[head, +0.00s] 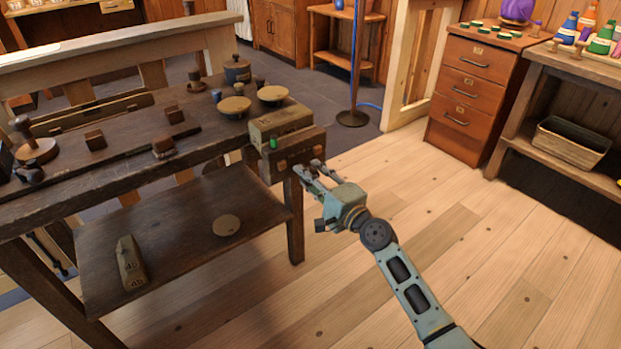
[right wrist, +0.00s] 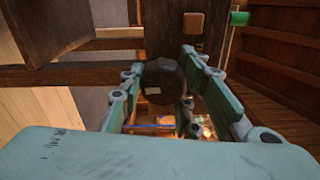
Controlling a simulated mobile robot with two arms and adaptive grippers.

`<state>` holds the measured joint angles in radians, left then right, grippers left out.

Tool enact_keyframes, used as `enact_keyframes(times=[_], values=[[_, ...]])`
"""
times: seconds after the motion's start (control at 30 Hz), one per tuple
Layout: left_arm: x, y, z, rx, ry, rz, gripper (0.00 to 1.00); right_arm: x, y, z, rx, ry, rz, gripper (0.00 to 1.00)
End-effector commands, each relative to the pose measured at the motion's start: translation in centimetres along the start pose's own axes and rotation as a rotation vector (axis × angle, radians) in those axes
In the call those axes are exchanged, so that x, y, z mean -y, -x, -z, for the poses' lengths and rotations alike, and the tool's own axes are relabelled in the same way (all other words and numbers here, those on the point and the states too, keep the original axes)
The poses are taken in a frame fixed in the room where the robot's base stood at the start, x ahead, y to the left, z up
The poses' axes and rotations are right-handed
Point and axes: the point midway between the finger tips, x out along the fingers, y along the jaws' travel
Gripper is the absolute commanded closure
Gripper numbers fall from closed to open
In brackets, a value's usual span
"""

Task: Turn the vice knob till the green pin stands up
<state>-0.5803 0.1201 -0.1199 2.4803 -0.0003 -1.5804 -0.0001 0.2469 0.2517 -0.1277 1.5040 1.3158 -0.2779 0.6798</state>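The vice (head: 280,125) sits at the right end of the dark workbench, with a wooden jaw (head: 293,151) in front. The green pin (head: 273,142) shows at the vice's near left side; in the right wrist view its green end (right wrist: 239,18) is at the upper right. My right gripper (head: 309,173) is at the front of the vice, fingers apart. In the right wrist view a dark round knob (right wrist: 166,82) with a pale mark shows between the fingertips; whether they press on it I cannot tell. In the head view the gripper mostly hides the knob. My left gripper is not in view.
The workbench top (head: 110,165) holds spools, wooden blocks and round discs; its lower shelf (head: 185,250) sticks out below. A drawer cabinet (head: 476,90) and a shelf with a bin (head: 571,141) stand at the right. The floor around my right arm is clear.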

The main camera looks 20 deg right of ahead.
Motion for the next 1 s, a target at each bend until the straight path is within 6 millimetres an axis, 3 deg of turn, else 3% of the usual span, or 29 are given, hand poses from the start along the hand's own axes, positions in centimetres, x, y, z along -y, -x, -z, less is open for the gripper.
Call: enact_keyframes(times=[0.03, 0.17, 0.57, 1.0], values=[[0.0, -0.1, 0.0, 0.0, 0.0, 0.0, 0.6, -1.1, 0.3, 0.0, 0.001, -0.002, -0.02, 0.66], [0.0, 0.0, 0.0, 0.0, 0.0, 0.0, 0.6, -1.0, 0.3, 0.0, 0.001, -0.002, -0.018, 0.55], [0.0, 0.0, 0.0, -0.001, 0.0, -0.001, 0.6, -0.6, 1.1, 0.0, 0.0, -0.001, -0.009, 0.54], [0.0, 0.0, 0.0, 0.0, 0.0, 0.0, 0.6, -0.7, 9.8, 0.1, -0.001, 0.0, -0.014, 0.54]])
